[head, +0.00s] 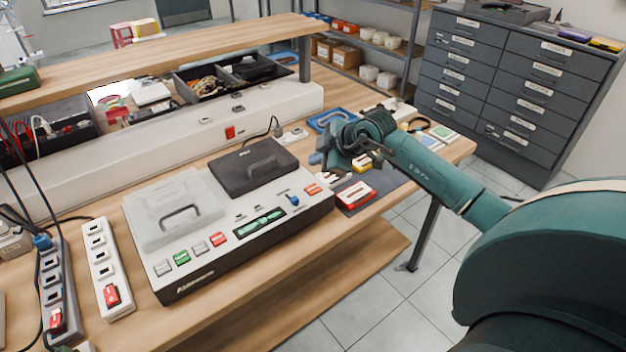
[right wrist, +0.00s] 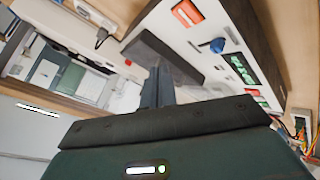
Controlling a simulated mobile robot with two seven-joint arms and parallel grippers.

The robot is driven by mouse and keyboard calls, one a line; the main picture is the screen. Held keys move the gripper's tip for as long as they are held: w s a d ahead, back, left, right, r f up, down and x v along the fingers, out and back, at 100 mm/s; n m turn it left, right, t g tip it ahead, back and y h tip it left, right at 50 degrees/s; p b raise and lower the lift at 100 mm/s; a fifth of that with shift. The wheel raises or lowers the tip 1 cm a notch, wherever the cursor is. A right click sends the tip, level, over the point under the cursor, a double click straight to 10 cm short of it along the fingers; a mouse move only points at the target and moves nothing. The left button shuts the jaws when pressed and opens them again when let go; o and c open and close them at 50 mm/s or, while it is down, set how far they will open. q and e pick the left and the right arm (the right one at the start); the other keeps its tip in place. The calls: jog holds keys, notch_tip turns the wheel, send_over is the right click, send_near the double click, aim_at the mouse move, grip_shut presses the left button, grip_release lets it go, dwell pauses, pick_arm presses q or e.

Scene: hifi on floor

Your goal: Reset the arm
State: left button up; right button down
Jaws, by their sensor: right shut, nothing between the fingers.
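My right arm (head: 435,165) reaches in from the right in the head view, over the right end of the workbench. My right gripper (head: 322,158) is at its end, just right of the white device (head: 240,240) and above the bench. The gripper is shut and empty. In the right wrist view its closed fingers (right wrist: 155,88) point toward the device's dark lid (right wrist: 165,57). The device has a pale lid (head: 175,208) on the left and the dark lid on the right, both down. Coloured buttons, a green display and a blue knob line its front. My left gripper is out of view.
Red and white boxes (head: 356,195) lie on a dark mat below the arm. Power strips (head: 107,270) stand at the left. A raised shelf (head: 150,65) with bins runs behind. A grey drawer cabinet (head: 510,85) stands at the back right. Floor in front is clear.

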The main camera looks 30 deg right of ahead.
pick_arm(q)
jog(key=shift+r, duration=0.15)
pick_arm(e)
jog(key=shift+r, duration=0.15)
